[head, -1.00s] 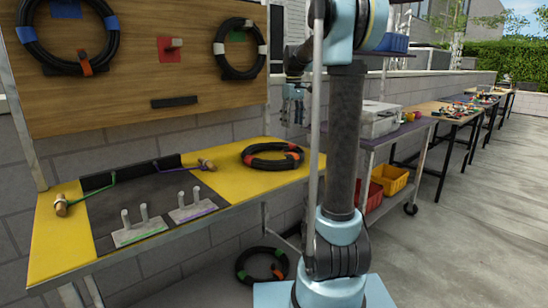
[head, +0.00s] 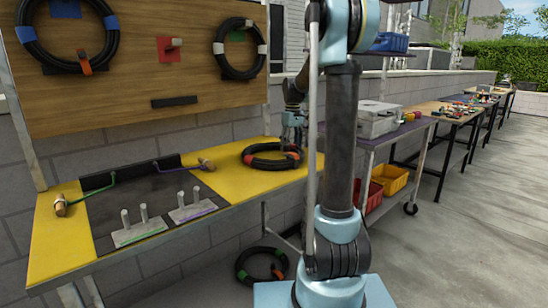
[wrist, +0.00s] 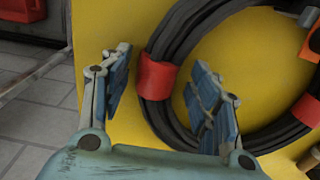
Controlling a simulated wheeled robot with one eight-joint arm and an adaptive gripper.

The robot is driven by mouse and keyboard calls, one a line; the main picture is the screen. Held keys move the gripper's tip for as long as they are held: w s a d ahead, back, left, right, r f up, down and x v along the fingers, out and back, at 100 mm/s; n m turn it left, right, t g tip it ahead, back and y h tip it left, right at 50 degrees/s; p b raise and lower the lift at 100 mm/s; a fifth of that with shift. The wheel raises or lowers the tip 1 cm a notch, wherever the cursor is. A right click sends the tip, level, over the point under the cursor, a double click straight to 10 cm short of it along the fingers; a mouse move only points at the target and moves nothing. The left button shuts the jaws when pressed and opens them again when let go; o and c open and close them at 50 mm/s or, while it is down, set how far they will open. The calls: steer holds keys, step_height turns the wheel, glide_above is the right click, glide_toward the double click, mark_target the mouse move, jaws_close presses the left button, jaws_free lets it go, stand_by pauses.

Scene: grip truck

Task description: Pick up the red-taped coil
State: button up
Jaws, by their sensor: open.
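The red-taped coil (head: 262,161), a black ring with red tape bands, lies flat on the yellow right part of the workbench (head: 225,190). My gripper (head: 292,140) is over the coil's right side in the head view. In the wrist view my gripper (wrist: 158,95) is open, with a red-taped stretch (wrist: 157,76) of the coil (wrist: 190,35) showing between its two blue fingers. The right finger overlaps the inside of the ring and the left finger is outside it. Whether the fingers touch the coil cannot be told.
Two coils hang on the wooden board (head: 150,60), one with blue tape (head: 110,22) and one with white tape (head: 220,48). Metal pegs (head: 143,212) stand on the bench's dark mat.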

steer(key=shift+f, duration=0.15)
jaws_close()
stand_by(0.4)
